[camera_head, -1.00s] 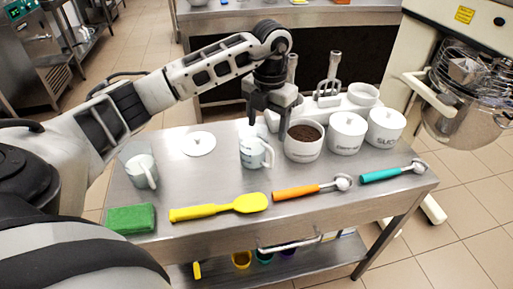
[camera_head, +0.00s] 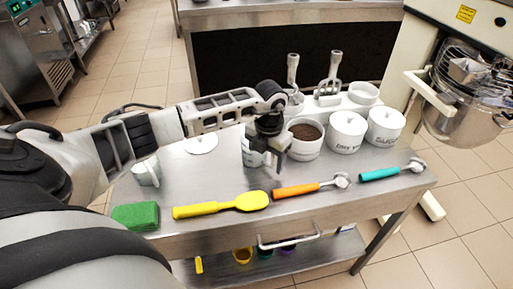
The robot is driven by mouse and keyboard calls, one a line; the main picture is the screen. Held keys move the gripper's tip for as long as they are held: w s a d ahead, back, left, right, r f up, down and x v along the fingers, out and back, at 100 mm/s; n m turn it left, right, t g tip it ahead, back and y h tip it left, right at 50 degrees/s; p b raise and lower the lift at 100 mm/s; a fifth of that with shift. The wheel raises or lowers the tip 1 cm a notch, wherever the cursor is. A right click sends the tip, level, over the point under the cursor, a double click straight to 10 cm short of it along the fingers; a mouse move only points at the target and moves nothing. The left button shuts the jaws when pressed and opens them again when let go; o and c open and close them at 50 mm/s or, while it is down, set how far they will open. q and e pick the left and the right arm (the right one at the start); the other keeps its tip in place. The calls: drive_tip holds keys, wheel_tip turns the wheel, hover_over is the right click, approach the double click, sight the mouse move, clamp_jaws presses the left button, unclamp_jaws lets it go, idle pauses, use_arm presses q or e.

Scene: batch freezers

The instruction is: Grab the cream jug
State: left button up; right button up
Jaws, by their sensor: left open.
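A white jug with a handle and printed lettering (camera_head: 254,159) stands upright on the steel table, left of the brown-filled canister. My left gripper (camera_head: 265,155) has come down over this jug with its jaws open, fingers beside it. The gripper hides the jug's upper part, and I cannot tell if the fingers touch it. A second white jug (camera_head: 147,173) stands at the table's left, partly hidden by my left arm. The print is too small to tell which jug is labelled cream. My right gripper is not in view.
A white lid (camera_head: 201,144), green sponge (camera_head: 135,216), yellow spatula (camera_head: 220,205), orange scoop (camera_head: 311,187) and teal scoop (camera_head: 392,172) lie on the steel table (camera_head: 230,231).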

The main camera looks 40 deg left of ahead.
use_arm(q)
drive_tip(key=c, duration=1.4)
drive_tip(key=shift+o, duration=0.2)
drive_tip(key=shift+r, duration=0.2)
drive_tip(key=shift+w+r+b, duration=0.1)
drive_tip(key=shift+r+b, duration=0.3)
drive_tip(key=shift+r, duration=0.5)
drive_tip(key=d+r+b, duration=0.1)
drive_tip(key=d+r, duration=0.2)
drive_tip(key=d, duration=0.1)
drive_tip(key=s+d+r+b, duration=0.1)
drive_tip(key=d+r, duration=0.3)
drive_tip(key=d, duration=0.1)
drive_tip(key=s+d+r, duration=0.1)
drive_tip(key=d+r, duration=0.3)
drive_tip(key=shift+d+b, duration=0.35)
drive_tip(key=shift+b, duration=0.05)
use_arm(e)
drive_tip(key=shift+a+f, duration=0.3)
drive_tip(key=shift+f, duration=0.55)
use_arm(q)
drive_tip(key=shift+d, duration=0.1)
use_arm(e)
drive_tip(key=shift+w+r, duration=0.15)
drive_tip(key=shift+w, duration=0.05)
